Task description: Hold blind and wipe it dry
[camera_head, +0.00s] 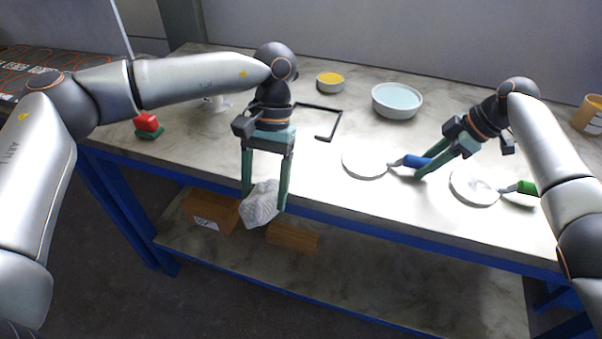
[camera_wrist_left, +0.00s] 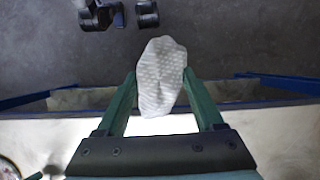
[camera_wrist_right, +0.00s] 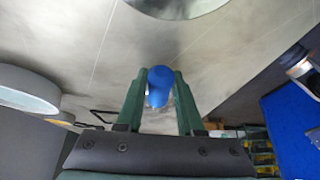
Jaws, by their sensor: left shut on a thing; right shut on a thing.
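My left gripper (camera_head: 264,202) is shut on a crumpled white cloth (camera_head: 260,205), held in front of the table's front edge. The cloth also shows between the fingers in the left wrist view (camera_wrist_left: 161,76). A round pale blind (camera_head: 366,163) with a blue handle (camera_head: 416,161) is at the table's front middle. My right gripper (camera_head: 414,170) is shut on the blue handle, which also shows in the right wrist view (camera_wrist_right: 160,86). I cannot tell whether this blind touches the table. A second round blind (camera_head: 474,188) with a green handle (camera_head: 527,188) lies to the right.
A bowl of pale blue liquid (camera_head: 397,101) and a small yellow-topped dish (camera_head: 330,82) stand at the back. A black angled frame (camera_head: 326,137) lies mid-table. A red and green object (camera_head: 148,126) is at left. Boxes (camera_head: 211,211) sit on the lower shelf.

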